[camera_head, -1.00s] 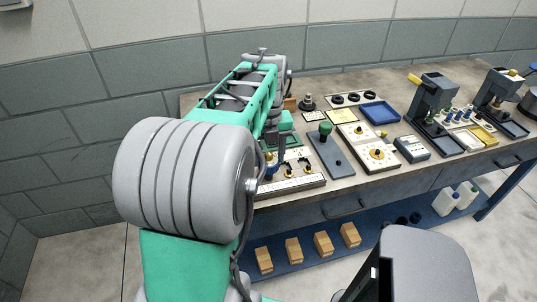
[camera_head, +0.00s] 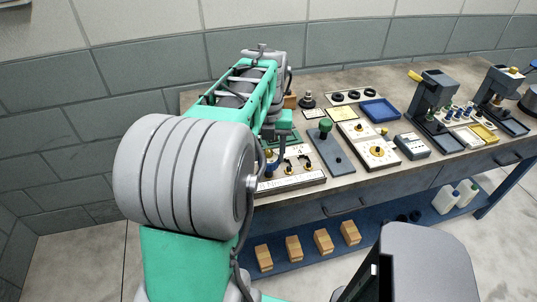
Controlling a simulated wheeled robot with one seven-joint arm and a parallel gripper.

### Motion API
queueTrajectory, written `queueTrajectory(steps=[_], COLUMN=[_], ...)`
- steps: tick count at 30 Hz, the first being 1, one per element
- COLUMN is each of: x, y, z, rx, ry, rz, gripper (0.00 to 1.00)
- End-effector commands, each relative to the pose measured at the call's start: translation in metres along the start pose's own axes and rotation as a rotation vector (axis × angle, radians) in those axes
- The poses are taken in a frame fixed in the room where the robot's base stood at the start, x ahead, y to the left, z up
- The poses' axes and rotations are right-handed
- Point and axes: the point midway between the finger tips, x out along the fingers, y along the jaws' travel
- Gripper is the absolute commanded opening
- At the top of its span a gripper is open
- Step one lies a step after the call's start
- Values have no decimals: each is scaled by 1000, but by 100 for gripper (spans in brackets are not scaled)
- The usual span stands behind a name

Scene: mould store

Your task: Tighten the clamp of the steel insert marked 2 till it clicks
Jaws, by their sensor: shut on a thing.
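A white-topped fixture (camera_head: 305,180) lies at the near left edge of the bench. Two clamps with dark arms and yellow parts, a middle one (camera_head: 288,168) and a right one (camera_head: 306,163), show on it. My gripper (camera_head: 269,160) points down at the fixture's left end, left of these clamps. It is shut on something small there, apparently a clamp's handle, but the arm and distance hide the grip. The number marks on the inserts are too small to read, so I cannot tell which one is marked 2.
A grey plate with a green knob (camera_head: 325,128) stands right of the fixture. Wooden blocks (camera_head: 323,242) sit on the lower shelf.

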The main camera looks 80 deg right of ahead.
Motion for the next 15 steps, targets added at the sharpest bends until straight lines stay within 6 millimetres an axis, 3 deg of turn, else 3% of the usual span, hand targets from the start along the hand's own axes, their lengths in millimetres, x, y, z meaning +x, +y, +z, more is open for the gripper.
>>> queueTrajectory(steps=[1,15], x=[8,10], y=[0,-3], z=[-1,2], rx=[3,17], ry=[8,7], rz=[0,-3], gripper=[0,0])
